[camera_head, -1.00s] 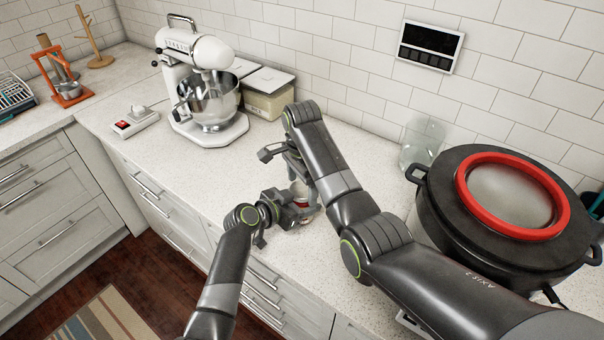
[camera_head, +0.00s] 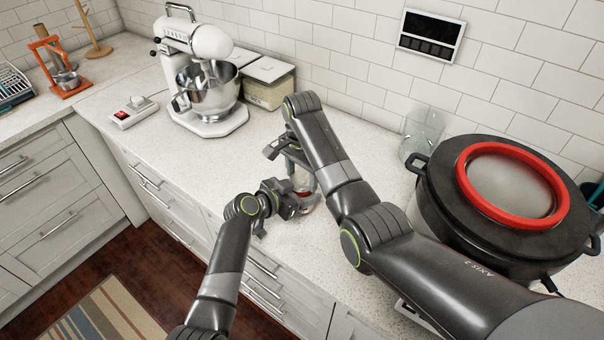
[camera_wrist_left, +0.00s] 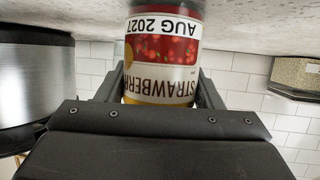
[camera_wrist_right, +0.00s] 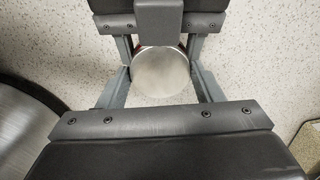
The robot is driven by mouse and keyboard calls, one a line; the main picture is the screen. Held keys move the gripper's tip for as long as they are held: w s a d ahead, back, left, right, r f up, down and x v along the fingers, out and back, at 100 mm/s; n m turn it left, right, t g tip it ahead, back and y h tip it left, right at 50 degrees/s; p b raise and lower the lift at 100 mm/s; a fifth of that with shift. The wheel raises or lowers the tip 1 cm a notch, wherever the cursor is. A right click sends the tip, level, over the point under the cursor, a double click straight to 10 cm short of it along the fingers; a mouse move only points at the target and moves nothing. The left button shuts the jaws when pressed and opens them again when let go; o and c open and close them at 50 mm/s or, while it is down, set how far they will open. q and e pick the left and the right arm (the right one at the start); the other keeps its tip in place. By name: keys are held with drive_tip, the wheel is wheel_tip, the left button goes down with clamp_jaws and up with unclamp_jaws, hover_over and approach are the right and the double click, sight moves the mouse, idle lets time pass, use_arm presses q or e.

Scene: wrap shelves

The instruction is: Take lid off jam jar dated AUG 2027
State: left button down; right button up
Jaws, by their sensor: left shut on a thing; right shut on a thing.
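The jam jar (camera_wrist_left: 162,52) shows upside down in the left wrist view, with a red and white strawberry label reading AUG 2027. In the head view the jar (camera_head: 303,183) stands on the counter, partly hidden by my arms. My left gripper (camera_head: 294,201) is shut on the jar's body from the side. My right gripper (camera_head: 292,158) is above it, pointing down. In the right wrist view the round metallic lid (camera_wrist_right: 161,74) sits between the right fingers, which are shut on it. Whether the lid is apart from the jar is hidden.
A large dark pot with a red-rimmed lid (camera_head: 430,205) stands on the right, with a clear glass container (camera_head: 422,135) behind it. A white stand mixer (camera_head: 205,120) and lidded containers (camera_head: 268,90) stand at the back. The counter (camera_head: 185,170) between mixer and jar is clear.

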drive_tip(key=n, duration=0.7)
drive_tip(key=o, duration=1.1)
drive_tip(key=shift+r, duration=2.3)
drive_tip(key=shift+c, duration=0.4)
wheel_tip(320, 180, up, 3)
drive_tip(key=m, duration=0.5)
drive_tip(key=shift+r, duration=0.1)
drive_tip(key=shift+f+m, duration=0.3)
drive_tip(key=shift+f, duration=3.6)
